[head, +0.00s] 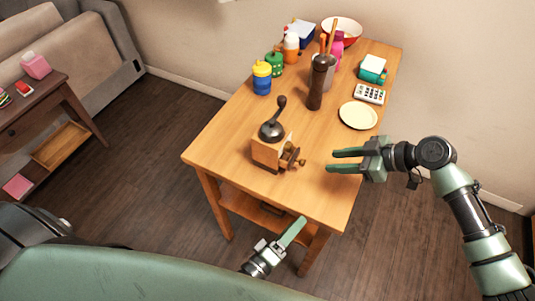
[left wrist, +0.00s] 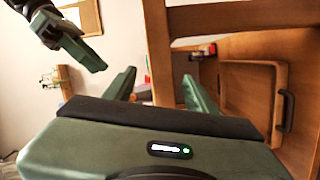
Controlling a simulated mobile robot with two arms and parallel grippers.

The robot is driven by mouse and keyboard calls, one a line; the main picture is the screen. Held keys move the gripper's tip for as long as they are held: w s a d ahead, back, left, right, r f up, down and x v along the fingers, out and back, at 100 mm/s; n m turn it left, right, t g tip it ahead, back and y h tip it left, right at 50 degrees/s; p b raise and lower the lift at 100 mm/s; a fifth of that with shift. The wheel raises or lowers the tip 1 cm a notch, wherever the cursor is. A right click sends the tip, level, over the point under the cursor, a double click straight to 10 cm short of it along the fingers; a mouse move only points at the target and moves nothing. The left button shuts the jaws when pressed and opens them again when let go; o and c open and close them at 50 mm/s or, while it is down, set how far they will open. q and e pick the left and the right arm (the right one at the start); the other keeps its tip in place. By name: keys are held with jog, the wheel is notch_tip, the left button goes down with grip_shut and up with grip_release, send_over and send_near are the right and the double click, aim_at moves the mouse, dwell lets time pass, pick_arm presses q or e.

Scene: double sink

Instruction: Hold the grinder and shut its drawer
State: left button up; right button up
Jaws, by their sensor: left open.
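The grinder (head: 267,153) stands upright on the wooden table, with a wooden body, a dark metal dome and a crank on top. Its small drawer (head: 290,155) sticks out of the right side, with a knob at its front. My right gripper (head: 345,160) is open and empty above the table's right part, to the right of the drawer and apart from it. My left gripper (head: 292,232) is low at the table's front edge, apart from the grinder. In the left wrist view its fingers (left wrist: 158,90) are spread with nothing between them. The grinder cannot be made out there.
A dark pepper mill (head: 318,84), a cream plate (head: 358,115), a calculator (head: 369,94) and a blue-yellow cup (head: 262,78) stand behind the grinder. Bottles and a bowl (head: 342,30) are farther back. The table's front (head: 225,143) is clear. A lower shelf (head: 245,205) is underneath.

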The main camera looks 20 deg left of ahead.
pick_arm(q)
notch_tip(320, 180, up, 6)
jog(key=n+t, duration=0.2)
jog(key=n, duration=0.2)
jog(key=n+y, duration=1.1)
jog(key=n, duration=1.3)
send_near(271, 127)
jog(key=w, duration=0.1)
jog(key=shift+g, duration=0.3)
jog(key=x, duration=0.7)
jog(key=shift+w+r, duration=0.2)
jog(key=shift+r, duration=0.05)
grip_shut()
jog(key=shift+s, duration=0.1)
